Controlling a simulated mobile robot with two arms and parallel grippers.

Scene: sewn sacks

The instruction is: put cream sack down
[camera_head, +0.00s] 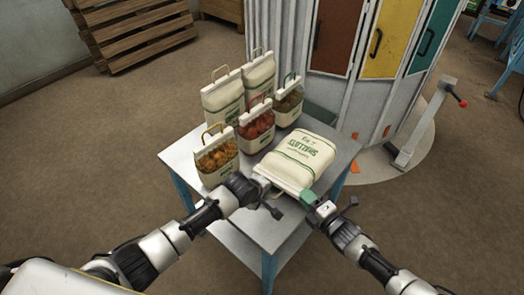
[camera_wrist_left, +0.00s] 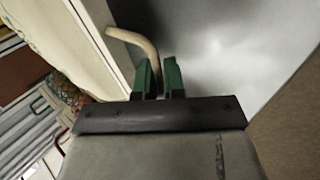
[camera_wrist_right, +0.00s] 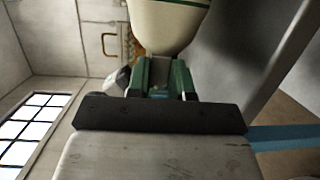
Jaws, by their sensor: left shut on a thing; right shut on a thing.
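The cream sack (camera_head: 300,157) with green lettering lies flat at the right of the grey table, its banded end toward me. My left gripper (camera_head: 266,188) is at that end. In the left wrist view, the green fingers (camera_wrist_left: 159,78) are shut on the sack's tan handle (camera_wrist_left: 138,45), beside its pale edge. My right gripper (camera_head: 310,198) is at the near right corner of the sack. In the right wrist view, its fingers (camera_wrist_right: 165,75) close at the rounded end of the sack (camera_wrist_right: 168,22); the exact grip is partly hidden.
Two closed cream sacks (camera_head: 223,97) (camera_head: 258,75) stand upright at the table's back left. Open sacks with orange (camera_head: 217,158), red (camera_head: 256,130) and dark contents (camera_head: 288,107) stand beside them. The table (camera_head: 255,232) is bare in front. Coloured lockers (camera_head: 390,38) stand behind.

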